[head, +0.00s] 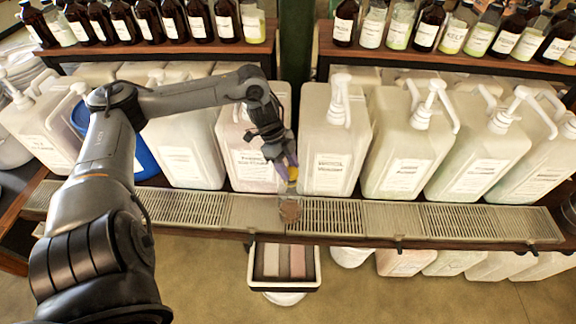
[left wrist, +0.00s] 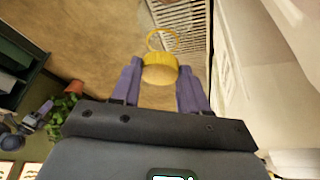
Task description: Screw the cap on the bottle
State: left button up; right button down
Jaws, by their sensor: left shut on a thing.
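My left gripper (head: 285,163) reaches down in front of the white jugs, with purple fingers. It is shut on a yellow cap (head: 293,174); in the left wrist view the cap (left wrist: 159,73) sits between the two finger tips. A small clear bottle (head: 290,211) with a brownish look stands on the drip grate, just below the cap. The cap looks above the bottle; I cannot tell whether they touch. In the left wrist view a thin yellowish ring (left wrist: 162,40) shows just beyond the cap; I cannot tell what it is. My right gripper is not in view.
Large white pump jugs (head: 335,150) stand in a row close behind the bottle. The narrow metal drip grate (head: 185,207) runs along the shelf's front edge. Brown bottles (head: 210,20) line the shelf above. A tray (head: 284,262) sits below the shelf, over open floor.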

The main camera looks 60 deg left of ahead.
pick_arm(q)
jog(key=shift+a+f, duration=0.1)
jog(key=shift+f, duration=0.3)
dwell(0.4)
jog(key=shift+f, duration=0.55)
dwell(0.3)
